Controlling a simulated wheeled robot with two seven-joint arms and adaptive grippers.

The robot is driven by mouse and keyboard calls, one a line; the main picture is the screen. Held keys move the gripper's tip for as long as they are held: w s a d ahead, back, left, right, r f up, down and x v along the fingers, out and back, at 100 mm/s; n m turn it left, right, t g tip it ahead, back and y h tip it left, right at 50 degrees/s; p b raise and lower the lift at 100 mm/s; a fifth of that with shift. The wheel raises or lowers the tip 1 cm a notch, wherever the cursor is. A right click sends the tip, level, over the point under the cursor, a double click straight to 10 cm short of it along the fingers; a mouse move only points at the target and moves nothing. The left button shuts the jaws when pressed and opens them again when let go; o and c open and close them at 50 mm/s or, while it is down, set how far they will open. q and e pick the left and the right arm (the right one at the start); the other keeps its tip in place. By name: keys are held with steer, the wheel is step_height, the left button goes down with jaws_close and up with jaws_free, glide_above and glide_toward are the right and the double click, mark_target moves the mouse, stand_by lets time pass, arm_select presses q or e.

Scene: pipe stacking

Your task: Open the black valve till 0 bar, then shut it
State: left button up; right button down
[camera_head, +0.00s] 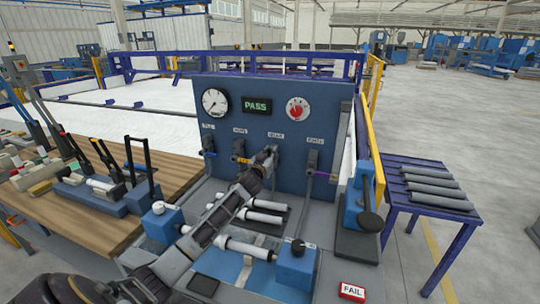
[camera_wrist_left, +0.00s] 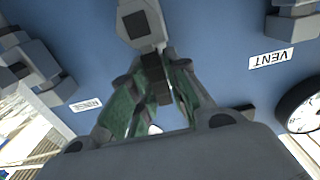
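The black valve (camera_wrist_left: 143,22) is on the blue panel (camera_head: 260,128); in the head view my left gripper (camera_head: 268,157) covers most of it. In the left wrist view the green-padded fingers of my left gripper (camera_wrist_left: 160,88) stand on both sides of the dark valve handle (camera_wrist_left: 156,92) and appear closed against it. A white dial gauge (camera_head: 215,102) is at the panel's upper left; its reading is too small to tell. A display (camera_head: 257,105) shows PASS in green. My right gripper is out of view.
Blue (camera_head: 208,154), yellow (camera_head: 242,159) and purple (camera_head: 325,175) valve handles flank the black valve. White pipes (camera_head: 262,216) lie in front of the panel. Grey pipes lie on the purple table (camera_head: 400,162) at right.

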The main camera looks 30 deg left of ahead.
arm_select(q)
jaws_close()
